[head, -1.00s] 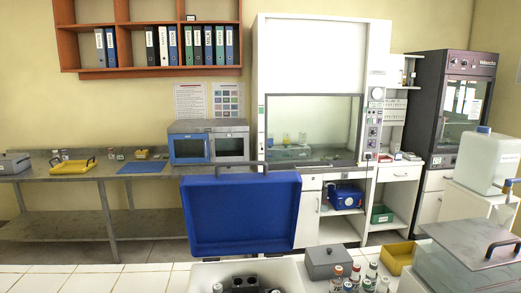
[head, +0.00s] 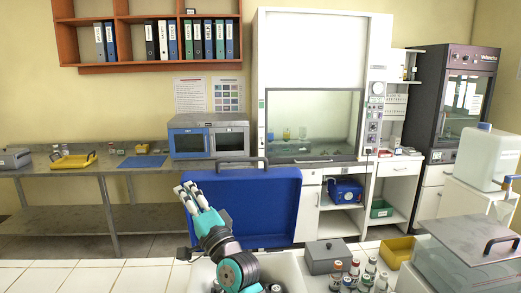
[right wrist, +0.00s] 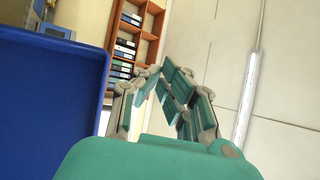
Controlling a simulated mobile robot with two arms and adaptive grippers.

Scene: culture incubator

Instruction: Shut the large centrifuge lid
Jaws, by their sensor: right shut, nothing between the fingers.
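The large centrifuge's blue lid (head: 262,210) stands open and upright in the head view, with a dark handle (head: 243,160) along its top edge. The white centrifuge body (head: 290,268) is below it, partly hidden by my right arm. My right gripper (head: 187,192) is shut and empty, in front of the lid's left side. In the right wrist view the shut fingers (right wrist: 158,75) point up past the lid, whose blue panel (right wrist: 50,100) fills the left side. I cannot tell whether the fingers touch the lid. My left gripper is not in view.
Right of the centrifuge are a grey box (head: 326,258), several small bottles (head: 353,275), a yellow bin (head: 398,250) and a clear-walled container with a grey lid (head: 475,245). The tiled bench (head: 80,278) to the left is clear.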

